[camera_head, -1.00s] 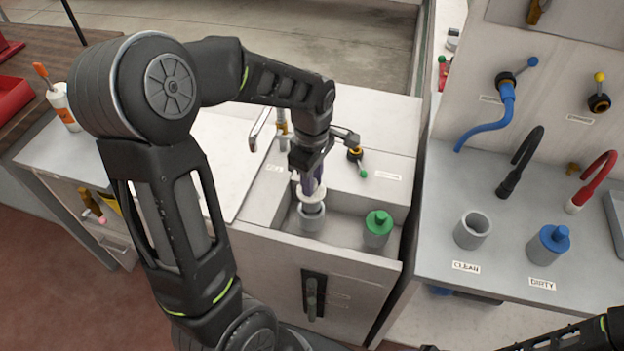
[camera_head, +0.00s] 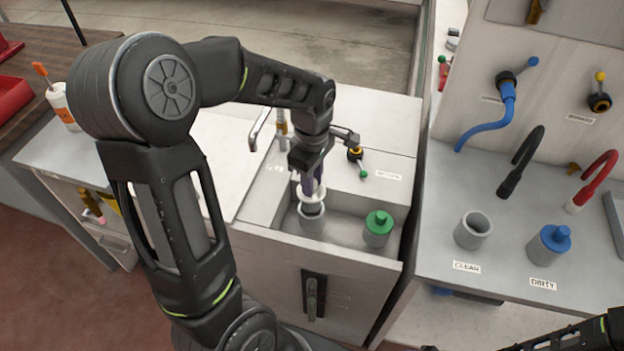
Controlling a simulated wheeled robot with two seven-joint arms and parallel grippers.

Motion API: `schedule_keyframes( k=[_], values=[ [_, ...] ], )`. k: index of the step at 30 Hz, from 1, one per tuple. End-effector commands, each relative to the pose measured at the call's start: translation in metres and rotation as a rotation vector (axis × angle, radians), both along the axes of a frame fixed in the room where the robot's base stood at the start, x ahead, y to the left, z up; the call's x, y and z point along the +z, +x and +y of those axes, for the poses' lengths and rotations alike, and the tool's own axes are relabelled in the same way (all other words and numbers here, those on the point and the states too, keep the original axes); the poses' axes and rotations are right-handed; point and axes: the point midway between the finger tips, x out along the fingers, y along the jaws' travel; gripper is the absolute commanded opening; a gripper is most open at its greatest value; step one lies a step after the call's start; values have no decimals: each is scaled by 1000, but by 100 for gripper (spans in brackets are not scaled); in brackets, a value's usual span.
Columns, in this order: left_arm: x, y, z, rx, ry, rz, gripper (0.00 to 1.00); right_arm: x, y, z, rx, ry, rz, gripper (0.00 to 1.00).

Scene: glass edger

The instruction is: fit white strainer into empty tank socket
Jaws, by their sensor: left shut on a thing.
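The white strainer (camera_head: 311,196) shows as a pale flanged piece with a darker lower part, upright in the tank at the centre. My left gripper (camera_head: 309,180) is shut on it from above and hides its top. The grey socket (camera_head: 311,222) is directly under the strainer. The strainer's lower end is at the socket's mouth; I cannot tell how deep it sits. A green-capped strainer (camera_head: 377,228) stands in the tank to the right. Of my right arm only a part shows at the bottom right corner; its gripper is not in view.
The tank's walls (camera_head: 345,250) surround the socket. A tap (camera_head: 262,122) and a small valve with a green tip (camera_head: 358,158) are behind.

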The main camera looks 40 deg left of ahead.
Motion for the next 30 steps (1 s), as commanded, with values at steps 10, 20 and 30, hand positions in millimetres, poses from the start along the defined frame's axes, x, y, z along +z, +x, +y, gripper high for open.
schedule_keyframes(
  k=[10, 20, 30],
  values=[
    [-10, 0, 0, 0, 0, 0, 0, -8, 0, 0, 0, 0, 0, 62],
    [-18, 0, 0, 0, 0, 0, 0, -15, 0, 0, 0, 0, 0, 62],
    [-27, 0, 0, 0, 0, 0, 0, -21, 0, 0, 0, 0, 0, 62]
  ],
)
